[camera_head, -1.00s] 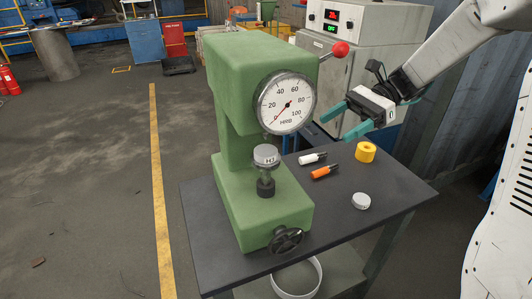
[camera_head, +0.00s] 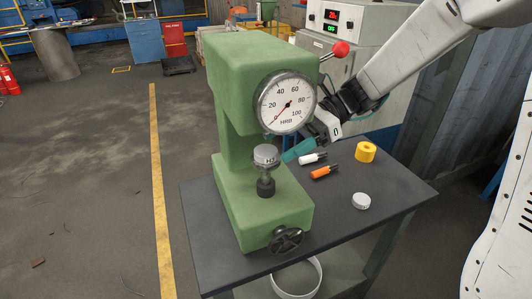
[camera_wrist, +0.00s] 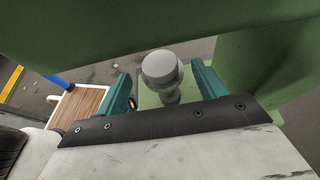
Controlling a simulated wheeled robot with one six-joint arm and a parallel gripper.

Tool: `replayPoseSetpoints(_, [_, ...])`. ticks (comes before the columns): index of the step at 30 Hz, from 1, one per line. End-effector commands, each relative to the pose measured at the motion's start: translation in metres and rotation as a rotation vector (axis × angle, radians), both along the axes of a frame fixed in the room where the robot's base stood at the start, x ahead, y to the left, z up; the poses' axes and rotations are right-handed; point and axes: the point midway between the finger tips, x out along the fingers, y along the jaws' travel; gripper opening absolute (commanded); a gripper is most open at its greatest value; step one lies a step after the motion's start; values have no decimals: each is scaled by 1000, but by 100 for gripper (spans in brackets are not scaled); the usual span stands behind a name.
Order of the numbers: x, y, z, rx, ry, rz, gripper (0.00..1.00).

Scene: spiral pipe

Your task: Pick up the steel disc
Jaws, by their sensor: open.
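A round grey steel disc (camera_head: 266,155) rests on the black post of the green hardness tester (camera_head: 264,206), below its dial. My gripper (camera_head: 285,156) has come in from the right, and its teal fingers are close beside this disc. In the wrist view the disc (camera_wrist: 161,67) shows from above, between the open fingers (camera_wrist: 162,80), with a gap on both sides. It is not gripped.
The dial gauge (camera_head: 287,103) overhangs the disc closely. A red-knobbed lever (camera_head: 340,49) sticks out at the upper right.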

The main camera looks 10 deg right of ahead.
Motion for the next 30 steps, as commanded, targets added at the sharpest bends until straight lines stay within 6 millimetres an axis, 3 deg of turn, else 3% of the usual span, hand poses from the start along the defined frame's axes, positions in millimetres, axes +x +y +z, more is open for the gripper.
replayPoseSetpoints(5, [-5, 18, -8, 0, 0, 1, 70])
replayPoseSetpoints(12, [-6, 20, -9, 0, 0, 0, 70])
replayPoseSetpoints(13, [-6, 20, -9, 0, 0, 0, 67])
replayPoseSetpoints(19, [-6, 20, -9, 0, 0, 0, 14])
replayPoseSetpoints(30, [-5, 20, -4, 1, -2, 0, 14])
